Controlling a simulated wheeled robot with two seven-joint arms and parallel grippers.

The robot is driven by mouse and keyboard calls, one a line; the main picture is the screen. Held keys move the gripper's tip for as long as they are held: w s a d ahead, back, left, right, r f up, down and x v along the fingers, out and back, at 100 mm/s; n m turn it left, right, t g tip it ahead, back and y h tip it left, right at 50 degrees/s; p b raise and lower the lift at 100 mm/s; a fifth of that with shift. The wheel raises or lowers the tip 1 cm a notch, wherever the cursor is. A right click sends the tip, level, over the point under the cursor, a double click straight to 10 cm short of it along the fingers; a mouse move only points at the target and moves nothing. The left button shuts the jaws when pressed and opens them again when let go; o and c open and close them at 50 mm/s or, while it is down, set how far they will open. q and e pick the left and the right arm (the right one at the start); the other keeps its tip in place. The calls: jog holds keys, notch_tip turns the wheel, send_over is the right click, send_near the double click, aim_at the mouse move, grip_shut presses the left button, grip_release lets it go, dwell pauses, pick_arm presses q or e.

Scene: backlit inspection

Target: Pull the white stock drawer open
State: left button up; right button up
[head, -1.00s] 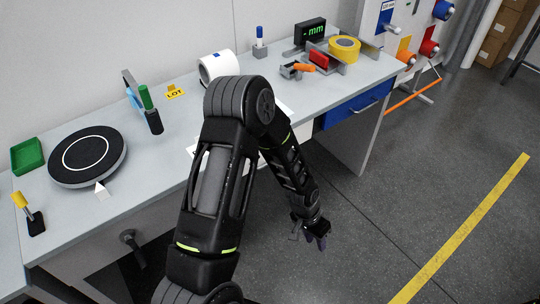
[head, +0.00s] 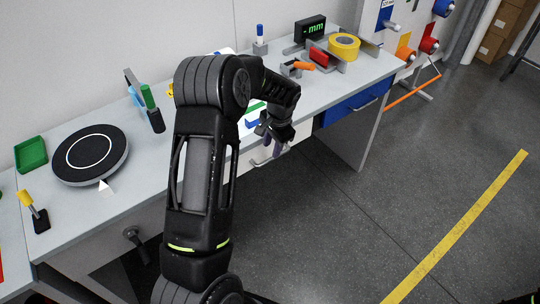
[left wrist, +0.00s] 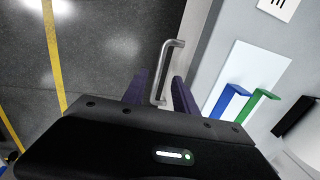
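The white stock drawer (head: 297,134) is under the front edge of the bench, partly hidden by my left arm, and looks closed. Its metal bar handle (left wrist: 168,62) shows in the left wrist view. My left gripper (left wrist: 157,92) is open, with its two dark purple fingers on either side of the handle; I cannot tell whether either touches it. In the head view this gripper (head: 271,145) is in front of the drawer, pointing down toward the handle.
A blue drawer (head: 350,108) sits right of the white one. Blue and green blocks (left wrist: 262,105) lie near the edge. The floor in front is clear.

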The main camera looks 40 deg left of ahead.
aim_at(269, 159)
pick_arm(q)
jog(key=f, duration=0.3)
jog(key=a+f+p, duration=0.1)
jog(key=f, duration=0.2)
jog(key=shift+w+a+f, duration=0.1)
jog(key=shift+w, duration=0.1)
grip_shut()
dwell(1.2)
